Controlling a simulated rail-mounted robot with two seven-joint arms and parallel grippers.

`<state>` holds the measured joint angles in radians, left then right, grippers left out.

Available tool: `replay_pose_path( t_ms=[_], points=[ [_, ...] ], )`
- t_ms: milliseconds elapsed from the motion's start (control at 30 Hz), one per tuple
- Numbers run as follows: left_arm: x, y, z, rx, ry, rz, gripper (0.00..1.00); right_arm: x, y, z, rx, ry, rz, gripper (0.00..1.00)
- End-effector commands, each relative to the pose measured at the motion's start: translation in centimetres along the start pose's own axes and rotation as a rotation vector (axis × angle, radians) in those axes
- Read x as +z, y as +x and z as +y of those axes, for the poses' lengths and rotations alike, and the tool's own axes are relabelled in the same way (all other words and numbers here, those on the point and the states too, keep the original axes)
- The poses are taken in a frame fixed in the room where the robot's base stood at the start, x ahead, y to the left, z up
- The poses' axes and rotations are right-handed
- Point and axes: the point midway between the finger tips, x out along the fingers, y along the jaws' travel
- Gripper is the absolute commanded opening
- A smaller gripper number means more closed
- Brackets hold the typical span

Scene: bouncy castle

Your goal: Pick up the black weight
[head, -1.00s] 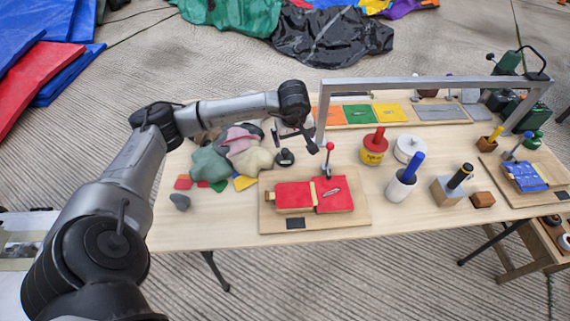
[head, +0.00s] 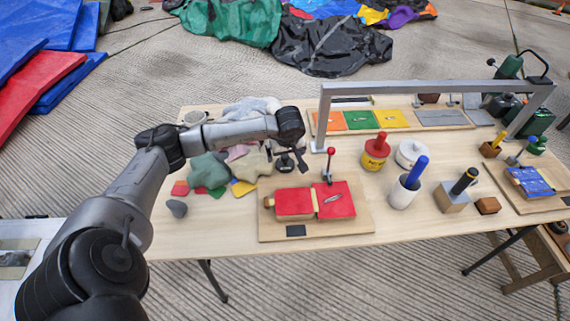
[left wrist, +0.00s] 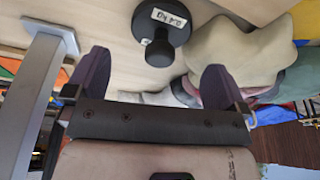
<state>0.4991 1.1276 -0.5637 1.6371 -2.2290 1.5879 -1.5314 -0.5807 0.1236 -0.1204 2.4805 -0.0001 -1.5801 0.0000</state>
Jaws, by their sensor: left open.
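The black weight (head: 284,164) stands on the table to the right of the pile of cloths, partly hidden by my left gripper. In the left wrist view the weight (left wrist: 162,32) shows a round base with a white label and a dark knob. My left gripper (head: 291,153) is open and empty, close to the weight. In the left wrist view its two fingers (left wrist: 154,78) are spread wide, and the weight lies beyond the tips, roughly between them. I cannot tell the exact gap. My right gripper is not in view.
A grey metal frame (head: 430,88) stands on the table just right of my gripper. Soft bundles (head: 210,165) lie left of the weight. A board with red pads (head: 295,203) and an upright red-knobbed lever (head: 330,160) is in front. Red and white pots stand farther right.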

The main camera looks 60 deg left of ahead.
Motion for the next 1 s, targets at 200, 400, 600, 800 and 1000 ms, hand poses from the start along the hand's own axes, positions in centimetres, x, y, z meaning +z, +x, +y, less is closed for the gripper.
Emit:
replay_pose_path(
  t_ms=[200,400,600,800,1000],
  points=[
    [0.4,3.0,0.1,-0.001,-0.001,-0.003,1.0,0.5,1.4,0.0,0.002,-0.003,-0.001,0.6],
    [0.3,4.7,0.1,0.0,0.0,-0.001,1.0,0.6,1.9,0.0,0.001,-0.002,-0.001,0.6],
    [0.3,4.7,0.1,0.0,0.001,0.0,1.0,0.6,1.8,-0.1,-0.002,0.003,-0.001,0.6],
    [0.3,4.7,0.1,0.0,0.001,-0.001,0.82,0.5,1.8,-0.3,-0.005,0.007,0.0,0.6],
    [0.3,4.7,0.1,0.0,0.001,-0.001,0.63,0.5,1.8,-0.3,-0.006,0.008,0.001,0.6]
  ],
)
